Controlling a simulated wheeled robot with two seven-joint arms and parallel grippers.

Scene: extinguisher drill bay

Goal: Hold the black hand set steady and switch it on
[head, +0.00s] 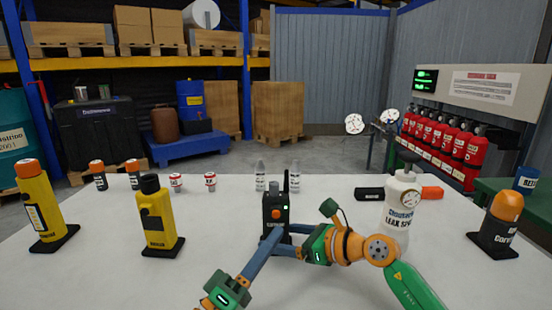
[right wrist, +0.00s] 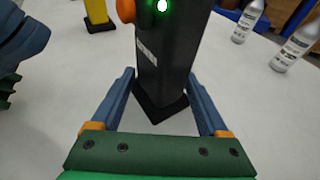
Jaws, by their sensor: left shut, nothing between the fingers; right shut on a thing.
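The black hand set (head: 276,209) stands upright on the white table in the head view, with a stub antenna, an orange button on its front and a small light. In the right wrist view the hand set (right wrist: 165,60) shows its dark side, an orange knob and a green light that glows. My right gripper (right wrist: 160,82) is shut on its lower body, one blue finger on each side. My left gripper (head: 275,235) is shut and empty, its blue fingers reaching up from the lower left to just before the hand set's lower front. Whether they touch it is unclear.
Yellow-and-black units (head: 158,220) stand at left. A white spray bottle (head: 401,200) stands behind my right arm, and an orange-topped unit (head: 500,225) is at far right. Two grey bottles (head: 260,176) stand behind the hand set. The table's (head: 90,280) front left is clear.

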